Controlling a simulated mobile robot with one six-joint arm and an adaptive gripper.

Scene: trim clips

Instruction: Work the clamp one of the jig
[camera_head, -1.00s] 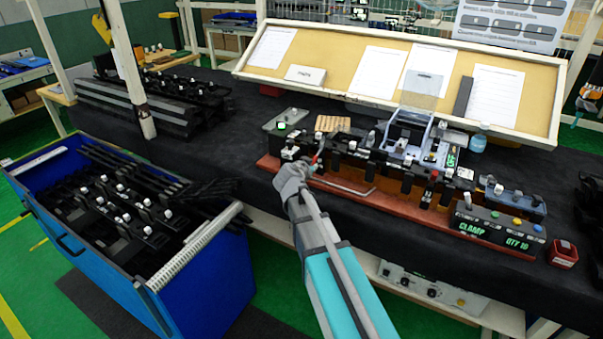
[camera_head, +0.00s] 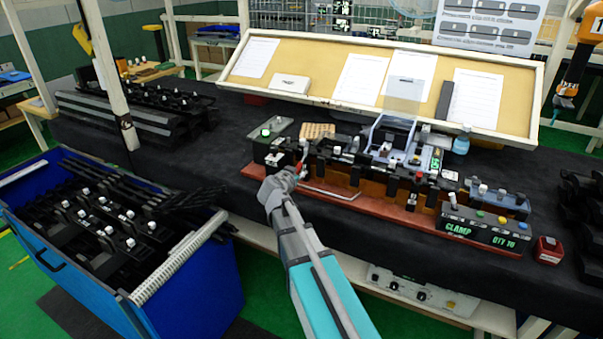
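The jig (camera_head: 352,204) is a long reddish-brown base with dark fixtures along its top, on the black-covered bench. A clamp with a red-tipped lever (camera_head: 299,166) stands at its left end, beside a dark box with a green light. My gripper (camera_head: 292,168) is at this lever, at the jig's left end. Its fingers are small and partly hidden by my own wrist, so I cannot tell whether they close on the lever. Another red-marked clamp (camera_head: 412,196) stands further right along the jig.
A control box (camera_head: 484,232) reading CLAMP and QTY 10 sits at the jig's right end, with a small red box (camera_head: 548,250) beside it. A blue bin (camera_head: 190,290) of black parts stands at left. A sloped paper board (camera_head: 310,92) rises behind.

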